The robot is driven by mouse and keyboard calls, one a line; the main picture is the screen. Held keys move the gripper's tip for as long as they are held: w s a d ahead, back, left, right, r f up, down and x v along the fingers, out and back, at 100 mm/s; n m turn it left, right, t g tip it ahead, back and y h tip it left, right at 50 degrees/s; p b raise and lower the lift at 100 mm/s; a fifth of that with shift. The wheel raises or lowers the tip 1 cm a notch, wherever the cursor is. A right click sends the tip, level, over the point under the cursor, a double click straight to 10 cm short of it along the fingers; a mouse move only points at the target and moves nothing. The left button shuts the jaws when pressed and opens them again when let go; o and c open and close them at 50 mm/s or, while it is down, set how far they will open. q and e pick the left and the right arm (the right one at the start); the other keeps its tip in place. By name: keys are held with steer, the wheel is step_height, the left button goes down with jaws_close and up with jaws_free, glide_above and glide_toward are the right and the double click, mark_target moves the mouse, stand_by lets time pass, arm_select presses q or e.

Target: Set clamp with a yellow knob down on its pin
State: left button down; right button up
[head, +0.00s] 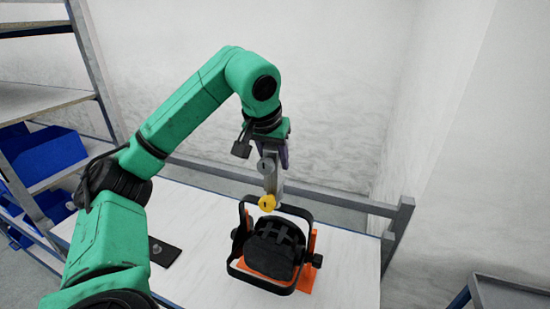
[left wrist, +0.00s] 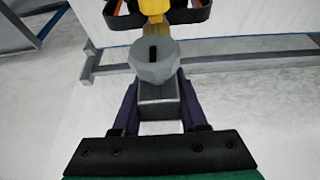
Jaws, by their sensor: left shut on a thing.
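The clamp (head: 273,184) is grey with a yellow knob (head: 267,203) at its lower end. My left gripper (head: 277,163) points down and is shut on the clamp, holding it above the table, over the back edge of the black par can as seen in the head view. In the left wrist view the purple fingers sit on both sides of the grey clamp body (left wrist: 158,92). A round grey part with a dark slot (left wrist: 153,62) and the yellow knob (left wrist: 155,9) lie beyond. A dark plate (head: 165,254) with a small round feature lies on the table; I cannot tell whether that is the pin.
The black par can (head: 275,252) stands in a black yoke on an orange base (head: 306,278) on the white table (head: 205,258). A grey rail (head: 345,200) runs along the back. Shelves with blue bins (head: 45,160) stand at left. A grey cart (head: 510,294) is at lower right.

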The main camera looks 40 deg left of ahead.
mark_target(270, 147)
arm_select(q)
steer(key=shift+f+b, duration=0.6)
steer(key=shift+f, duration=0.5)
jaws_free()
steer(key=shift+r, duration=0.1)
stand_by(0.6)
steer(key=shift+p+v, duration=2.15)
steer(key=shift+v, duration=3.3)
